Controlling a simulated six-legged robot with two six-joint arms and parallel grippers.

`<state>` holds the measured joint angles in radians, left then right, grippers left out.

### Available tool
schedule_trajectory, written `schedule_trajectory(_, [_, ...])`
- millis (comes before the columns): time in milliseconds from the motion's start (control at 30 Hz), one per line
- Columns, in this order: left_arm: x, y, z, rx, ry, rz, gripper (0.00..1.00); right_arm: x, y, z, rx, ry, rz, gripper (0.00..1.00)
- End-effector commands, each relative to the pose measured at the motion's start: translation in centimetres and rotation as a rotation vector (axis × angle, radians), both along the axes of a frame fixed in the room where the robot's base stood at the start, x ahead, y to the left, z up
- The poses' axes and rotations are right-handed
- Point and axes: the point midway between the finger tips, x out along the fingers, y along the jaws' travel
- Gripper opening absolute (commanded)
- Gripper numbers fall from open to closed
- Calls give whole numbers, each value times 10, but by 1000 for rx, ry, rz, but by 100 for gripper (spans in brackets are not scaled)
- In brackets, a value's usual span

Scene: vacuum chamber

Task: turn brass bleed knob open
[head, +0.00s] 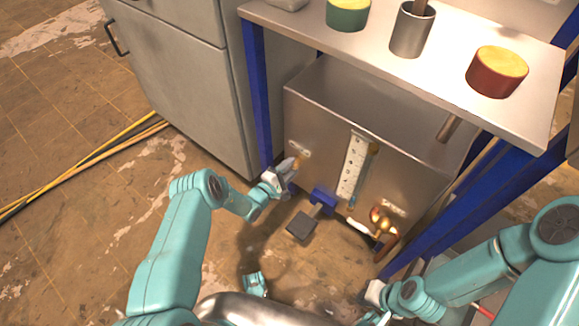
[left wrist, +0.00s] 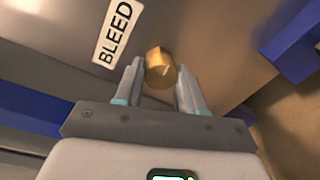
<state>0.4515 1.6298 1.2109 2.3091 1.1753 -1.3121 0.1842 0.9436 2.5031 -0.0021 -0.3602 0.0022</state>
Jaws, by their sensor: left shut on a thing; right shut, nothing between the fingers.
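The brass bleed knob (left wrist: 160,68) sticks out from the metal chamber front next to a white label (left wrist: 117,33) reading BLEED. My left gripper (left wrist: 160,85) has its two fingers on either side of the knob and is shut on it. In the head view my left gripper (head: 286,172) reaches the left part of the chamber front (head: 320,150), below the shelf. The knob is mostly hidden there by the fingers. My right gripper (head: 372,294) is low at the bottom right, shut and empty, away from the chamber.
A blue part (head: 323,198) with a dark block (head: 302,227) juts out just right of my left gripper. A white perforated strip (head: 352,165) and a copper fitting (head: 381,219) are further right. A blue-legged metal table (head: 440,80) stands over the chamber; a grey cabinet (head: 180,70) is left.

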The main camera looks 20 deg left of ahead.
Motion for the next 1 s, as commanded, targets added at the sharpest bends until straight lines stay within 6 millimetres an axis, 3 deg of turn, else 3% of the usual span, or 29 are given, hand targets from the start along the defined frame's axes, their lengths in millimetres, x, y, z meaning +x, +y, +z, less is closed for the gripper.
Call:
schedule_trajectory(367, [-1, 0, -1, 131, -44, 1, 9, -1, 1, 6, 0, 1, 5, 0])
schedule_trajectory(867, [-1, 0, -2, 149, -50, 1, 9, -1, 1, 6, 1, 2, 5, 0])
schedule_trajectory(900, [-1, 0, -2, 149, -50, 1, 43, -1, 1, 6, 1, 2, 5, 0])
schedule_trajectory(967, [-1, 0, -2, 149, -51, 1, 62, -1, 1, 6, 1, 2, 5, 0])
schedule_trajectory(1000, [-1, 0, -1, 149, -51, 0, 65, -1, 1, 6, 1, 2, 5, 0])
